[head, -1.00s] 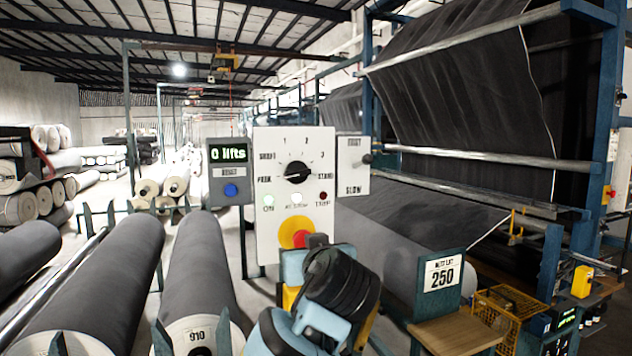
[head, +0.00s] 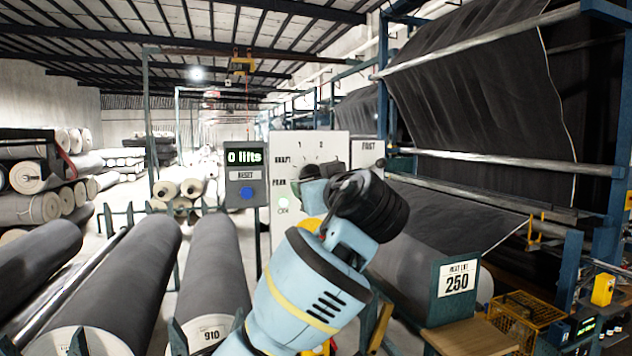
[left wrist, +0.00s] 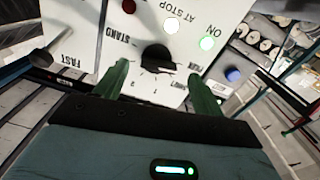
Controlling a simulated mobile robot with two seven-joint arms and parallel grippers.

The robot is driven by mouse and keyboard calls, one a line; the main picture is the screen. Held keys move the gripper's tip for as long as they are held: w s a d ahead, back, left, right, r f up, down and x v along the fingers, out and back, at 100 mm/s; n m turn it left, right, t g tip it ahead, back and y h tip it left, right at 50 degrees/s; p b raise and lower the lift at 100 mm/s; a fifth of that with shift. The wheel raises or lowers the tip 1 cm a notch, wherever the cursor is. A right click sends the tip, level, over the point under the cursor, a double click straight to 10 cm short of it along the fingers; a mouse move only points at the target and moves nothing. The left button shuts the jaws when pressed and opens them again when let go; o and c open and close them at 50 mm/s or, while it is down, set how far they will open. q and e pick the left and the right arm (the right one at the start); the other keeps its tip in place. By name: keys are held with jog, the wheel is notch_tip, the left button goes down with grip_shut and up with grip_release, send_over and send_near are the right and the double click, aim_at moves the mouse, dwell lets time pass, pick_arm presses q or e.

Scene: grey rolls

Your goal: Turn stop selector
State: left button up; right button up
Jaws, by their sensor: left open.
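The stop selector is a round black knob (left wrist: 156,57) on a white control panel (head: 285,150). In the left wrist view the panel is upside down, with numbers and words around the knob. I cannot tell clearly which mark the knob points at. My left gripper (left wrist: 161,78) is open, its two green fingers pointing at the panel on either side of the knob, with nothing between them gripped. Whether they touch the panel is unclear. In the head view my left arm covers the right and lower panel and most of the knob. My right gripper is not in view.
A grey counter box (head: 244,180) reading "0 lifts", with a blue button, stands left of the panel. A FAST plate (head: 368,152) is at its right. A green lamp (left wrist: 207,44) is lit. Grey rolls (head: 213,270) lie at the left; a "250" sign (head: 457,278) stands at the right.

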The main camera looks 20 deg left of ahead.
aim_at(311, 176)
pick_arm(q)
jog(key=shift+x, duration=1.35)
jog(key=shift+c, duration=0.3)
jog(key=c, duration=0.9)
